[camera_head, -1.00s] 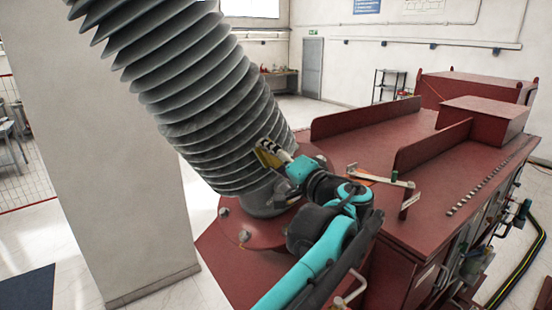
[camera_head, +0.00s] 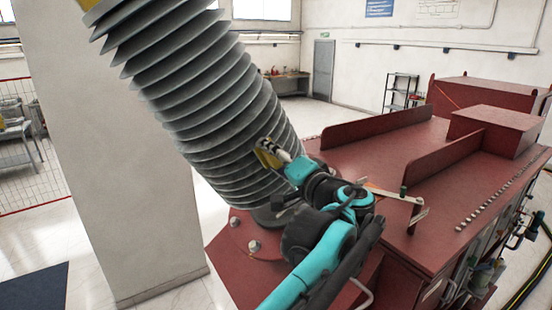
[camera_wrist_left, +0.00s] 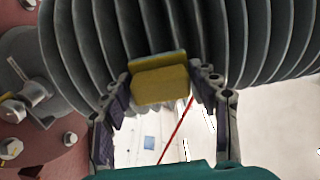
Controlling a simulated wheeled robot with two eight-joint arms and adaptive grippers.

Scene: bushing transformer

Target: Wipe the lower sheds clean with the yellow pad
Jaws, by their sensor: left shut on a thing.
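The grey ribbed bushing (camera_head: 205,95) leans up to the left from its bolted base on the dark red transformer. My left gripper (camera_head: 272,152) is at its lower sheds, on their right side. It is shut on the yellow pad (camera_head: 266,155). In the left wrist view the yellow pad (camera_wrist_left: 160,82) sits between the two fingers of the left gripper (camera_wrist_left: 160,90), with the shed rims (camera_wrist_left: 185,40) right behind it. The pad appears to be at the shed edges; I cannot tell whether it touches. My right gripper is not in view.
The red transformer tank top (camera_head: 400,160) with upright plates extends to the right. A flat bar (camera_head: 392,193) stands close to my left wrist. Bolts (camera_head: 254,246) ring the bushing base. A white pillar (camera_head: 115,150) stands on the left.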

